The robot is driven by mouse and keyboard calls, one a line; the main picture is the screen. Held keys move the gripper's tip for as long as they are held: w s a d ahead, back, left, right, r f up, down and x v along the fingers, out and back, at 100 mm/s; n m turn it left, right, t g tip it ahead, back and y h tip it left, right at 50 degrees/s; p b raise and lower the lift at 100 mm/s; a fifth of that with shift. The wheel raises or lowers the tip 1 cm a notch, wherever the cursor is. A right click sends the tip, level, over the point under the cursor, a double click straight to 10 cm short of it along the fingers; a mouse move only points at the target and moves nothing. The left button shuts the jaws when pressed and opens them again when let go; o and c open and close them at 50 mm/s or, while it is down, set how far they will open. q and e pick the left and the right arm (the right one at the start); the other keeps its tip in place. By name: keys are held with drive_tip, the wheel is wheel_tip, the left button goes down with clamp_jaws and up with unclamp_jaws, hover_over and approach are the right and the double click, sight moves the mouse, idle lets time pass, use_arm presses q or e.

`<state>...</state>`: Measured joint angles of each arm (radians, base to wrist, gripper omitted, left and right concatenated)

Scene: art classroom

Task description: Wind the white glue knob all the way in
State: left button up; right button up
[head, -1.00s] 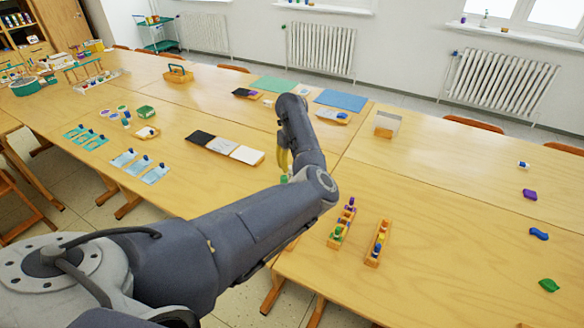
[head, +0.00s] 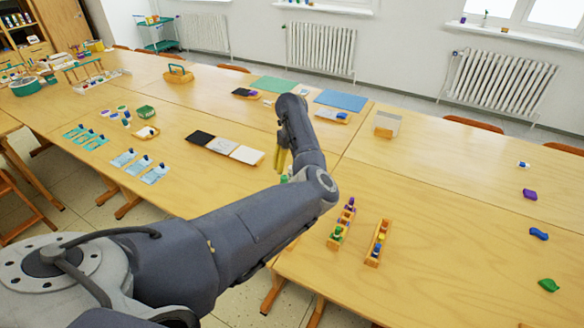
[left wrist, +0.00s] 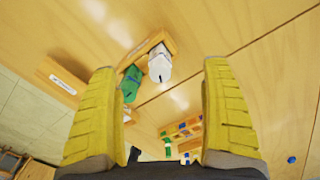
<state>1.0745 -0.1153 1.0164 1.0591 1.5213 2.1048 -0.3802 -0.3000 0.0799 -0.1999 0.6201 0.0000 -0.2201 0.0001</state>
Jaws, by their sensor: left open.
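A white piece (left wrist: 160,66) with a dark mark, seemingly the white glue, sits at a wooden holder (left wrist: 158,42) in the left wrist view. A green piece (left wrist: 130,84) is beside it on the left. I cannot make out the knob's thread or how far in it is. My left gripper (left wrist: 160,112) is open, its yellow fingers on either side of the view with the white piece between them in the picture, apart from it. In the head view, the left gripper (head: 281,163) points down over the table, and my arm hides the white piece. My right gripper is not in view.
Two wooden racks with coloured pieces, a left one (head: 341,228) and a right one (head: 377,243), stand right of my arm. A black, grey and white panel strip (head: 225,147) lies behind-left. The right table (head: 440,200) is mostly clear.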

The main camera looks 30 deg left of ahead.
use_arm(q)
drive_tip(key=m, duration=0.6)
drive_tip(key=shift+m, duration=0.4)
drive_tip(key=shift+f, duration=1.1)
idle(0.7)
clamp_jaws()
idle(0.5)
idle(1.1)
